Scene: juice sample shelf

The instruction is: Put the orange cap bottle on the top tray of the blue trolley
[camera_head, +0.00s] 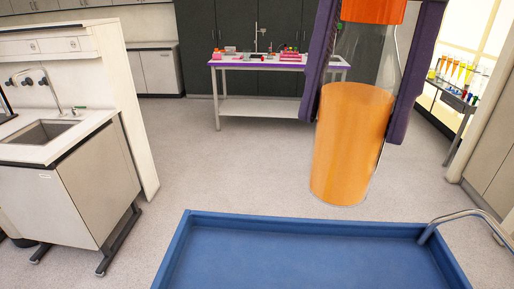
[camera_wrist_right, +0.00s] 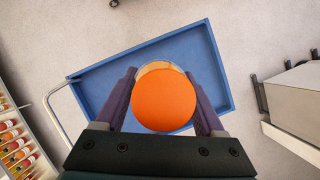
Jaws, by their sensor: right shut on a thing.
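The orange cap bottle (camera_head: 350,140) is clear, with orange liquid in its lower part and an orange cap (camera_head: 374,8) at the top edge of the head view. My right gripper (camera_head: 352,110) is shut on it, with a dark purple finger on each side. The bottle hangs upright, close to the head camera. The wrist view shows the round orange cap (camera_wrist_right: 164,99) between the fingers (camera_wrist_right: 160,105). The blue trolley's top tray (camera_head: 300,222) is at the bottom of the head view and looks empty. In the wrist view the tray (camera_wrist_right: 210,65) lies below the bottle. My left gripper is out of view.
The trolley has a metal handle (camera_head: 470,216) on its right side. A sink counter (camera_head: 60,140) stands at left. A white table (camera_head: 262,65) with small lab items stands at the back. Grey floor (camera_head: 210,150) between them is clear.

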